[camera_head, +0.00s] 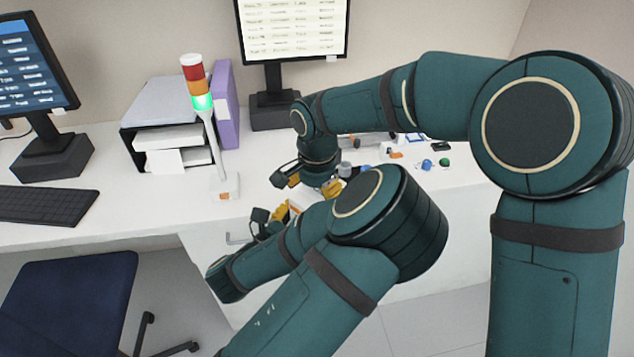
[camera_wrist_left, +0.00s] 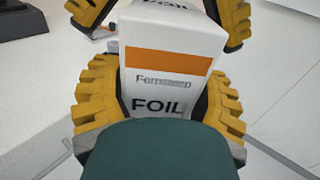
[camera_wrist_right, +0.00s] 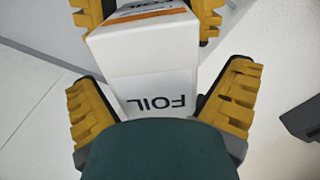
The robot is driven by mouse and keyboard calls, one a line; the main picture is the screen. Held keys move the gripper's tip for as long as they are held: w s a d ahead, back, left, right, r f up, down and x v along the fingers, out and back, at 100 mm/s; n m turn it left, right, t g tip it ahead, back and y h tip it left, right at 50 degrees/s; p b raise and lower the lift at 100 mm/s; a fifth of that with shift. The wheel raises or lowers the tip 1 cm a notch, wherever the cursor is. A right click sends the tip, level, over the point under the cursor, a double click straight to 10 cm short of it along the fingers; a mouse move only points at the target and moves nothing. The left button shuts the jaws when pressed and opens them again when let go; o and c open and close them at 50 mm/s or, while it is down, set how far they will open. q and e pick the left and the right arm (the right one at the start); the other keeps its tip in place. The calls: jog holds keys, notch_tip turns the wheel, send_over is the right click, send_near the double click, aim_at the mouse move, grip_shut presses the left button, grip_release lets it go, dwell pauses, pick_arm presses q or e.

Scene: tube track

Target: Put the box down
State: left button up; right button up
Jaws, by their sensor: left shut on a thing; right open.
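A white box with an orange stripe and the word FOIL (camera_wrist_left: 165,90) sits between the fingers of my left gripper (camera_wrist_left: 160,78), which is shut on it. In the right wrist view the box (camera_wrist_right: 150,60) reaches between the fingers of my right gripper (camera_wrist_right: 165,90). The right gripper is open, with gaps on both sides of the box. In the head view my right gripper (camera_head: 312,187) is above the desk's front edge, and my left gripper (camera_head: 283,213) is just in front of it. The box (camera_head: 306,199) is mostly hidden there by my arms.
The white desk (camera_head: 130,215) holds a signal light (camera_head: 201,100), a paper tray (camera_head: 165,120), a purple binder (camera_head: 227,95), monitors and a keyboard (camera_head: 45,206). Small parts (camera_head: 427,164) lie at the right. A blue chair (camera_head: 70,300) stands in front.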

jog(key=shift+f, duration=0.4)
jog(key=c, duration=1.3)
pick_arm(q)
jog(key=o, duration=1.3)
jog(key=shift+f, duration=0.1)
